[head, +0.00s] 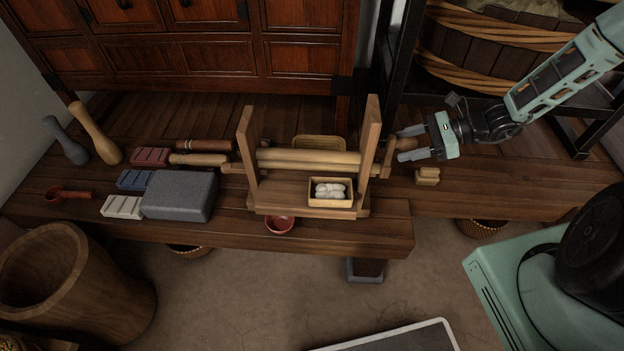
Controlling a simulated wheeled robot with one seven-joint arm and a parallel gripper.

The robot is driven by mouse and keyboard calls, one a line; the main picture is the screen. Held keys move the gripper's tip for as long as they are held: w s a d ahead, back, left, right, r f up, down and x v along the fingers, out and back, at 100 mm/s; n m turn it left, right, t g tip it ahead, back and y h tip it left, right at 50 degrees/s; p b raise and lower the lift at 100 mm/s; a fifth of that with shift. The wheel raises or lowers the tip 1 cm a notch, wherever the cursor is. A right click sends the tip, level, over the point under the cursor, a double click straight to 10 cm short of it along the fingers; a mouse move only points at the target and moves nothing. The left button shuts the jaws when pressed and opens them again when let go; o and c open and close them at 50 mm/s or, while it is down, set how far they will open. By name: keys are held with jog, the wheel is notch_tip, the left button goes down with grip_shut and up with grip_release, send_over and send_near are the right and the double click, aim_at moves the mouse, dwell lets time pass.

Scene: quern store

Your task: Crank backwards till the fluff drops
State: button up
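A wooden roller gin stands on the bench, with two upright posts and pale rollers (308,160) between them. A small wooden tray (330,203) sits at the front right of its base, and white fluff (330,190) lies within the tray's outline. The handle shows just above the upper finger. I cannot tell whether they touch.
Left of the gin are a grey stone block (180,195), coloured blocks (135,180), wooden rods (200,159) and two pins (95,133). A red bowl (279,225) is at the gin's front. A small wooden piece (427,176) lies below my gripper. The bench's right end is mostly clear.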

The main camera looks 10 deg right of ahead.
jog(key=shift+p+v, duration=0.75)
jog(key=shift+v, duration=0.35)
jog(key=p+v, duration=0.2)
jog(key=v, duration=0.2)
jog(key=shift+d+r, duration=0.2)
jog(key=shift+d, duration=0.15)
jog(key=s+a+r+n+g+h+p, duration=0.3)
jog(key=a+r+n+g, duration=0.1)
jog(key=a+r+n, duration=0.4)
jog(key=s+a+r+n+g+h+p, duration=0.25)
jog(key=a+r+n, duration=0.25)
jog(key=a+r, duration=0.35)
jog(key=s+a+r+n+t+h+p, duration=0.1)
jog(key=s+a+r+n+h+p, duration=0.1)
jog(key=s+r+n, duration=0.5)
jog(key=s+a+r+n+t+h+p, duration=0.2)
jog(key=s+a+r+n+h, duration=0.2)
jog(key=s+a+r+n, duration=0.3)
jog(key=s+n, duration=0.1)
jog(key=s, duration=0.2)
jog(key=shift+r+n, duration=0.15)
jog(key=shift+n, duration=0.25)
